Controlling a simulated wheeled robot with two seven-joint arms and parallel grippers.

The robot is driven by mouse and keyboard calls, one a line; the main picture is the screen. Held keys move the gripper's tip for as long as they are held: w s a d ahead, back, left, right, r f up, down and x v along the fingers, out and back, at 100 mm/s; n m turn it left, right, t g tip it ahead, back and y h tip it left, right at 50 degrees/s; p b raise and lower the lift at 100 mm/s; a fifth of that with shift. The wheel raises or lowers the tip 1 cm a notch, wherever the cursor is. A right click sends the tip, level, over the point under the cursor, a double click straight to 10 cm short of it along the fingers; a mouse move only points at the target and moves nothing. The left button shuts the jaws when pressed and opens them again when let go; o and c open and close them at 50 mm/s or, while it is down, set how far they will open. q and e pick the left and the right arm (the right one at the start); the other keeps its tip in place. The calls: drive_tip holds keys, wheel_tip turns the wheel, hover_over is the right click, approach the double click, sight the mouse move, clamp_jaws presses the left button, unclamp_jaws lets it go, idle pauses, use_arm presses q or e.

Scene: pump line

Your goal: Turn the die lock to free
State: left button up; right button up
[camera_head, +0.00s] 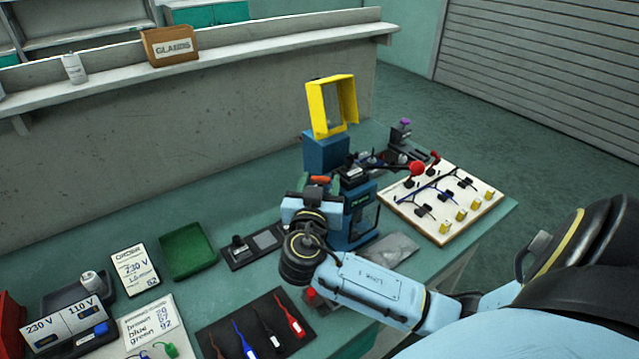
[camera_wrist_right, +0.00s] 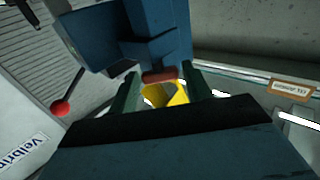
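The blue press (camera_head: 350,215) stands on the green bench, with a yellow frame (camera_head: 322,108) raised behind it. A small orange-red piece (camera_head: 320,180), perhaps the die lock, shows at the top of the press beside my right gripper (camera_head: 318,188). In the right wrist view, a red-brown piece (camera_wrist_right: 158,76) lies just ahead of the gap between the two dark fingers of my right gripper (camera_wrist_right: 163,88). The fingers stand apart, and I see no clear contact. The lock's markings are not readable. My left gripper is out of view.
A red ball knob (camera_head: 417,168) sticks out right of the press, near a white board (camera_head: 445,205) with cables. A green tray (camera_head: 187,250), a dark mat (camera_head: 255,325) with several tools, and cards lie left. Bare bench shows behind the tray.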

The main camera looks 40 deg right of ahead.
drive_tip(key=c, duration=0.7)
drive_tip(key=shift+s+d+f+n+t+y+b, duration=0.1)
drive_tip(key=shift+s+d+n+t+y+b, duration=0.05)
drive_tip(key=shift+n+t+y+b, duration=0.65)
drive_tip(key=n+t+y, duration=0.2)
drive_tip(key=y, duration=0.1)
drive_tip(key=shift+s+d+n+t+y+b, duration=0.1)
drive_tip(key=shift+n+t+y+b, duration=0.2)
drive_tip(key=shift+n+t+b, duration=0.1)
drive_tip(key=n+t+y, duration=0.1)
drive_tip(key=n+y, duration=0.1)
drive_tip(key=y, duration=0.1)
drive_tip(key=shift+d, duration=0.2)
drive_tip(key=shift+n+t+y, duration=0.4)
drive_tip(key=shift+n+y, duration=0.3)
drive_tip(key=shift+y, duration=0.2)
drive_tip(key=shift+d+n+y+p, duration=0.1)
drive_tip(key=shift+n+y+p, duration=0.4)
drive_tip(key=shift+y, duration=0.7)
